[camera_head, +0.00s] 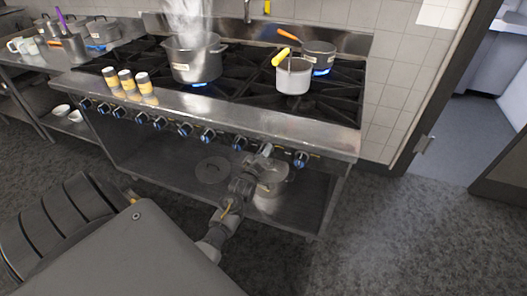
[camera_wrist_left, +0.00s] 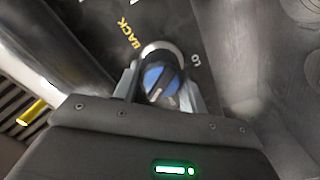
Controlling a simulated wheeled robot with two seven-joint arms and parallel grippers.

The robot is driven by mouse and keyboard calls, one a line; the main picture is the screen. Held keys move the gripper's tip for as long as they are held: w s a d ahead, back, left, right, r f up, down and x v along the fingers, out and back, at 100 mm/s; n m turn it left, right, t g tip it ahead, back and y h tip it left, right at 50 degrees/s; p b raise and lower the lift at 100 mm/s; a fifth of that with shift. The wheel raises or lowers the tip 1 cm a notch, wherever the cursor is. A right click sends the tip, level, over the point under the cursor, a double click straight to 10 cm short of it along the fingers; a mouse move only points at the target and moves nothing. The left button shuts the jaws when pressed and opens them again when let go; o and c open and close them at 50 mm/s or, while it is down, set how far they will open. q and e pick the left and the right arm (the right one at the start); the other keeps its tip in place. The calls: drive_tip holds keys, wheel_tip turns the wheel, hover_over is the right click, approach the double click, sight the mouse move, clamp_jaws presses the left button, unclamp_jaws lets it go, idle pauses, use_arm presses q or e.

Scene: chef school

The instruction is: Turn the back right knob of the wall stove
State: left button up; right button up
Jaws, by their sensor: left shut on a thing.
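The wall stove (camera_head: 330,135) stands against the tiled wall, with a row of several blue-faced knobs along its front. The knob at the far right (camera_head: 301,159) is clear of my gripper. My left gripper (camera_head: 265,151) is at the front panel, just left of that knob. In the left wrist view, the fingers (camera_wrist_left: 160,88) are shut on a blue and black knob (camera_wrist_left: 158,78) with a metal ring, one finger on each side. A yellow "BACK" label (camera_wrist_left: 129,33) is printed beside this knob. My right gripper is not in view.
A steaming pot (camera_head: 194,62), a small pot (camera_head: 293,77) with a yellow handle and a pan (camera_head: 319,55) with an orange handle stand on the stove. Several shakers (camera_head: 126,80) stand at its left front edge. Pots sit on the lower shelf (camera_head: 150,160) behind my forearm. Open floor lies right.

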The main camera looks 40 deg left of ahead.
use_arm(q)
drive_tip(key=n+p, duration=0.1)
drive_tip(key=n, duration=0.5)
drive_tip(key=shift+f+p, duration=0.15)
drive_tip(key=shift+p, duration=0.2)
drive_tip(key=n+p, duration=0.2)
drive_tip(key=n, duration=0.4)
drive_tip(key=shift+f+n, duration=0.1)
drive_tip(key=shift+n, duration=0.3)
drive_tip(key=n+p, duration=0.2)
drive_tip(key=n, duration=0.4)
drive_tip(key=shift+d+f+p, duration=0.1)
drive_tip(key=shift+p, duration=0.25)
drive_tip(key=n+p, duration=0.1)
drive_tip(key=n, duration=0.3)
drive_tip(key=shift+d+f+n+p, duration=0.1)
drive_tip(key=shift+n+p, duration=0.3)
drive_tip(key=shift+n, duration=0.6)
drive_tip(key=shift+f, duration=0.1)
drive_tip(key=o, duration=1)
drive_tip(key=shift+c, duration=0.2)
